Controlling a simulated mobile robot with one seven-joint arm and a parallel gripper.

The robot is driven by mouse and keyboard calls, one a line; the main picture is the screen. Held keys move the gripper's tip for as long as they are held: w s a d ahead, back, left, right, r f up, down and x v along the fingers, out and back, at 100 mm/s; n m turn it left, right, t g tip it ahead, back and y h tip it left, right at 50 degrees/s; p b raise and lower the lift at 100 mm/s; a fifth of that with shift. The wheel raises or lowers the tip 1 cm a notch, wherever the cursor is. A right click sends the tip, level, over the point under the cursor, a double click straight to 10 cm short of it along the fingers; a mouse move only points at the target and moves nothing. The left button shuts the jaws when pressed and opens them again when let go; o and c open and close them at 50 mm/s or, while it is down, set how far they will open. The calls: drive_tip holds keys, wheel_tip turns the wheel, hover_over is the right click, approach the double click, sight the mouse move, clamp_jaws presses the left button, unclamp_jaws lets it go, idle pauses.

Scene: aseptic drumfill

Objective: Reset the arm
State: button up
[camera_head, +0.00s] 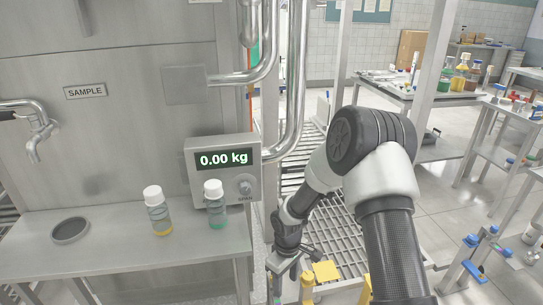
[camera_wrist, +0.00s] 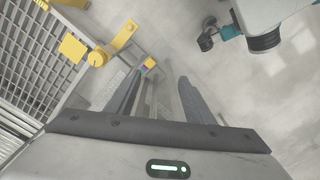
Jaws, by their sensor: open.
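My gripper (camera_wrist: 160,100) is open in the wrist view, with its two dark fingers apart and nothing between them. It points down toward the grey floor, to the right of a yellow bracket. In the head view my gripper (camera_head: 283,272) hangs low at the bottom centre, at the end of my bent arm, close to a yellow fitting. It is small there and partly cut off by the lower edge.
A steel shelf (camera_head: 120,255) holds two white-capped bottles, one with yellow liquid (camera_head: 159,212) and one with green (camera_head: 215,205). A scale display (camera_head: 223,158) reads 0.00 kg above it. A yellow bracket (camera_wrist: 122,38) and grating (camera_wrist: 35,60) lie close to my gripper's left.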

drive_tip(key=s+d+r+m+t+h, duration=0.15)
drive_tip(key=d+r, duration=0.25)
drive_tip(key=r, duration=0.8)
drive_tip(key=s+d+r+m+t, duration=0.1)
drive_tip(key=d+r+m, duration=0.2)
drive_tip(key=r, duration=0.9)
drive_tip(key=s+d+r+m+t+y, duration=0.25)
drive_tip(key=s+r+m, duration=0.25)
drive_tip(key=s+r, duration=1.15)
wheel_tip(320, 180, up, 19)
drive_tip(key=s+h+p, duration=0.1)
drive_tip(key=s+p, duration=0.1)
drive_tip(key=p, duration=1.8)
drive_tip(key=shift+s+t, duration=0.2)
drive_tip(key=shift+t, duration=0.1)
drive_tip(key=shift+f, duration=0.1)
